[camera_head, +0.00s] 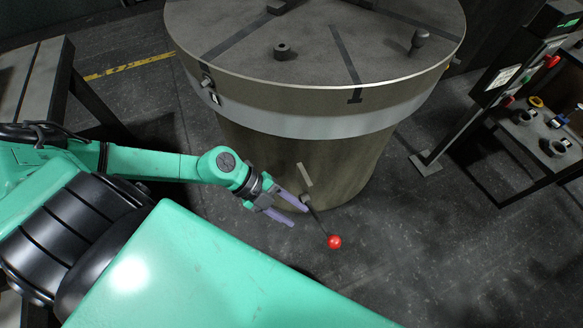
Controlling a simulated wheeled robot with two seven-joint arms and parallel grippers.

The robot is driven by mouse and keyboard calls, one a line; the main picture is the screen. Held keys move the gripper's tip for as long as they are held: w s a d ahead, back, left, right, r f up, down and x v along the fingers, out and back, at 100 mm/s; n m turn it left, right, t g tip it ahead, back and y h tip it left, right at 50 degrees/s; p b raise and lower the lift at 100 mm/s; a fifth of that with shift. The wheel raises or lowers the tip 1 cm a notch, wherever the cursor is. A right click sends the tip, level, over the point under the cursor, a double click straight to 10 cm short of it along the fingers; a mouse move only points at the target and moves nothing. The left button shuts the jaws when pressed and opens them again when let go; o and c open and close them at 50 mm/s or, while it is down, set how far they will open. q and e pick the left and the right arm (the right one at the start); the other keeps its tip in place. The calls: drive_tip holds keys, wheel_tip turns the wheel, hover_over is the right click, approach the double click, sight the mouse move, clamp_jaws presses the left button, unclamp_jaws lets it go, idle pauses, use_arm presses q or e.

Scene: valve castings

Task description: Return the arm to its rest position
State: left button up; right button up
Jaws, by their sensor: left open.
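My left arm (150,163) comes in from the left, teal-green with a dark wrist. My left gripper (300,216) has two purple fingers spread apart, with nothing between them. It is in front of the round drum-like table (290,165), beside a lever that ends in a red ball (334,242). The ball is just beyond the fingertips, to the lower right. The upper finger overlaps the lever's rod in the picture; I cannot tell whether they touch. My right gripper is not in view.
A small dark ring-shaped part (282,50) and a knobbed part (418,40) stand on the round table top. A rack (512,128) with several small parts is at the right. A grey bench (38,75) is at the upper left. The floor at the lower right is clear.

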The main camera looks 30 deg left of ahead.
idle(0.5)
use_arm(q)
drive_tip(key=w+a+f+n+t+y+p, duration=0.1)
drive_tip(key=w+a+f+n+t, duration=0.3)
drive_tip(key=w, duration=0.4)
drive_tip(key=w+a+f+n+t+y+p, duration=0.1)
drive_tip(key=w+a+n+t, duration=0.3)
drive_tip(key=w, duration=0.4)
drive_tip(key=s+a+f+n+y, duration=0.3)
drive_tip(key=a+f+n+y, duration=0.25)
drive_tip(key=a+f, duration=0.55)
drive_tip(key=s+a+f+n+g+y+p, duration=0.15)
drive_tip(key=s+f+n+g, duration=0.3)
drive_tip(key=s+f, duration=0.6)
drive_tip(key=s+d+f+n+g, duration=0.2)
drive_tip(key=s+d+f, duration=0.1)
drive_tip(key=s, duration=0.6)
drive_tip(key=s+d+f+n+g, duration=0.2)
drive_tip(key=s+d+f, duration=0.1)
drive_tip(key=s, duration=0.7)
drive_tip(key=shift+s+d+f, duration=0.25)
drive_tip(key=shift+d+f, duration=0.05)
drive_tip(key=shift+f, duration=0.25)
